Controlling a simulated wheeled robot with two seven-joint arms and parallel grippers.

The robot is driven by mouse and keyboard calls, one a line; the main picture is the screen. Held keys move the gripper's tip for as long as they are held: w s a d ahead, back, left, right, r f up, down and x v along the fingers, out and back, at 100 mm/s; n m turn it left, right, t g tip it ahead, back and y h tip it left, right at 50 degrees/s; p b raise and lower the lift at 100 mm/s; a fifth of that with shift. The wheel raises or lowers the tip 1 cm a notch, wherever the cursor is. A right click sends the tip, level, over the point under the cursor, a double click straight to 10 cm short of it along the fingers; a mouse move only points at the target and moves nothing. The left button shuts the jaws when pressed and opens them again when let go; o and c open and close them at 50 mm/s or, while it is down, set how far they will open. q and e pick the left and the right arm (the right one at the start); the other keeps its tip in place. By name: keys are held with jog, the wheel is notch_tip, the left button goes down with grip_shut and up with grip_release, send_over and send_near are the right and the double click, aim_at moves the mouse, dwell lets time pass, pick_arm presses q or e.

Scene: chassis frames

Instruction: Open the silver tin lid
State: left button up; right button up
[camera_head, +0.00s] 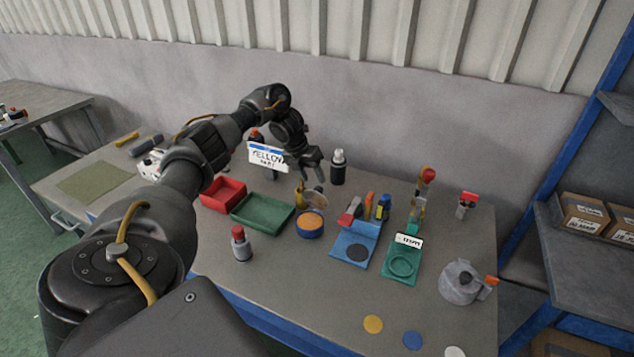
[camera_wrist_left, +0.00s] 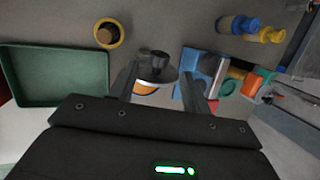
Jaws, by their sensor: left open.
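A round tin (camera_head: 309,229) with a blue side and an orange inside stands near the middle of the table. Its silver lid (camera_head: 315,199) is raised and tilted up at the tin's back edge. In the left wrist view the lid (camera_wrist_left: 153,73) shows as a grey disc, with a strip of orange below it. My left gripper (camera_head: 312,172) is open and empty above and behind the tin. In the wrist view its fingers (camera_wrist_left: 162,88) lie on either side of the lid, and I cannot tell whether they touch it. My right gripper is not in view.
A green tray (camera_head: 262,212) and a red bin (camera_head: 222,194) lie left of the tin. Blue (camera_head: 351,252) and green (camera_head: 401,266) holders stand right of it. A red-capped bottle (camera_head: 240,243) stands in front.

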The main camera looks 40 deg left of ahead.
aim_at(308, 196)
pick_arm(q)
jog(key=v, duration=0.3)
jog(key=shift+s+r+p, duration=0.1)
jog(key=shift+r+p, duration=0.25)
